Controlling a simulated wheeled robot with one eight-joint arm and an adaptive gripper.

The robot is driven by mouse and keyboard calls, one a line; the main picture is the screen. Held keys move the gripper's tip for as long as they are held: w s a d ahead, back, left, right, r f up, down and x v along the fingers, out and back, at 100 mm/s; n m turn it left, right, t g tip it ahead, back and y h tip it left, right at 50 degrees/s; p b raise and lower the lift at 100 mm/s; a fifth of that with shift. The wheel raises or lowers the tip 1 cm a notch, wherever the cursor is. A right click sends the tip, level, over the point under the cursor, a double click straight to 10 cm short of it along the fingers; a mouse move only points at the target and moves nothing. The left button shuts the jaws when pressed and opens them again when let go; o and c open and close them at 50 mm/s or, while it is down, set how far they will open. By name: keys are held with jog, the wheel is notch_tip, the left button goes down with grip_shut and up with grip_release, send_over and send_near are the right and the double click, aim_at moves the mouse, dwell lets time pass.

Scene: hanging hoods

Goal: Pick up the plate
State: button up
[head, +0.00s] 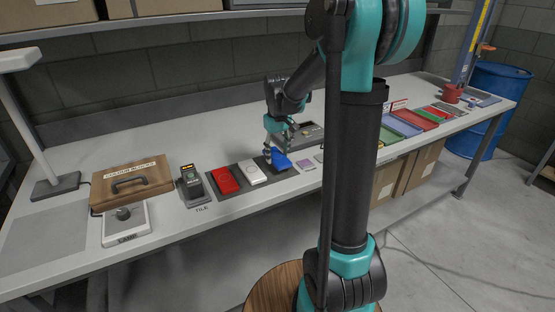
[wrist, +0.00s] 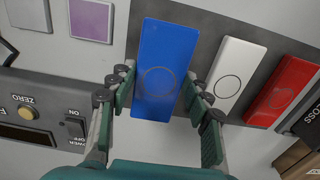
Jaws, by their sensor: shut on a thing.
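A blue plate (wrist: 165,55) with a faint ring on its face lies between the two fingers of my gripper (wrist: 158,82) in the wrist view. The fingers are shut on its two long sides. In the head view the blue plate (head: 282,161) shows under my gripper (head: 275,147) and looks tilted; I cannot tell how far it is clear of the dark strip (head: 262,164). A white plate (wrist: 231,72) and a red plate (wrist: 282,90) lie beside it on the strip.
A device with a ZERO button and a POWER switch (wrist: 45,115) stands close to my gripper's left in the wrist view. A gloss meter (head: 193,188), a wooden case (head: 132,184) and a lamp (head: 40,150) are at left. Coloured trays (head: 405,128) lie at right.

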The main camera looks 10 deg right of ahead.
aim_at(278, 157)
notch_tip(278, 157, up, 18)
jog(key=shift+f, duration=0.2)
